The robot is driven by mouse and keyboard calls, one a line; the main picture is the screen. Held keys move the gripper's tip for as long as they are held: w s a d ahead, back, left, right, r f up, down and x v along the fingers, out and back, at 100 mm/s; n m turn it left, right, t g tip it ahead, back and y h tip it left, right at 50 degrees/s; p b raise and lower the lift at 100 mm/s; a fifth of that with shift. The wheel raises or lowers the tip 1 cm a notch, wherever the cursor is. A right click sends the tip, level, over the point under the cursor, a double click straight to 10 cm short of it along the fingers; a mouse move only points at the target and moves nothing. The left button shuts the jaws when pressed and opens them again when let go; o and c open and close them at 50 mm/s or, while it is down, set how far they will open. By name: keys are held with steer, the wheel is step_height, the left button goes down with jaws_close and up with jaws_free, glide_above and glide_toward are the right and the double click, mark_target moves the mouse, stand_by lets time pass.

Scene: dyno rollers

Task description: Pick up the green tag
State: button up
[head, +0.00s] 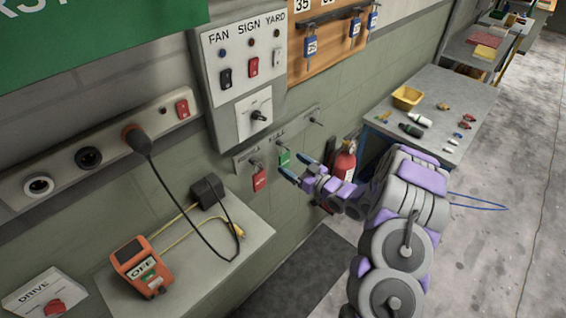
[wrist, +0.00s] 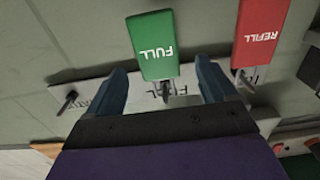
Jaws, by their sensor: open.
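The green tag (head: 283,157) hangs from a hook on a grey strip on the wall, beside a red tag (head: 260,178). In the wrist view the green tag (wrist: 153,46) reads FULL and shows between the two fingers, with a hook below it in the picture. The red tag (wrist: 262,34) reads REFILL and lies to the right, outside the fingers. My gripper (head: 297,170) is open at the green tag, fingers on either side of it. The wrist view also shows my gripper (wrist: 160,82) open. I cannot tell whether the fingers touch the tag.
A red extinguisher (head: 344,163) stands behind my gripper. A grey workbench (head: 455,95) with a yellow bin and small items is at right. A shelf (head: 245,238) with an orange meter (head: 140,265) is at lower left. A switch panel (head: 246,75) is above.

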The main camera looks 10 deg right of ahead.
mark_target(287, 156)
steer(key=shift+w+f, duration=0.1)
steer(key=shift+w, duration=0.25)
steer(key=x, duration=0.2)
steer(key=b+x, duration=0.1)
steer(key=x, duration=0.1)
steer(key=shift+s+f+b, duration=0.1)
steer(key=shift+f+b, duration=0.1)
steer(key=shift+b, duration=0.1)
steer(key=shift+a, duration=0.45)
steer(key=shift+d, duration=0.45)
steer(key=shift+c, duration=0.9)
steer(key=shift+d, duration=0.25)
steer(key=c, duration=0.3)
steer(key=shift+a, duration=0.55)
steer(key=c, duration=0.5)
steer(key=shift+d+r, duration=0.3)
steer(key=shift+c, duration=0.2)
steer(key=shift+d+r+p, duration=0.15)
steer(key=shift+r+p, duration=0.3)
steer(key=shift+r, duration=0.2)
steer(key=p+v, duration=0.3)
steer(key=v, duration=1.4)
steer(key=shift+s+d+f, duration=0.1)
steer(key=shift+s, duration=0.15)
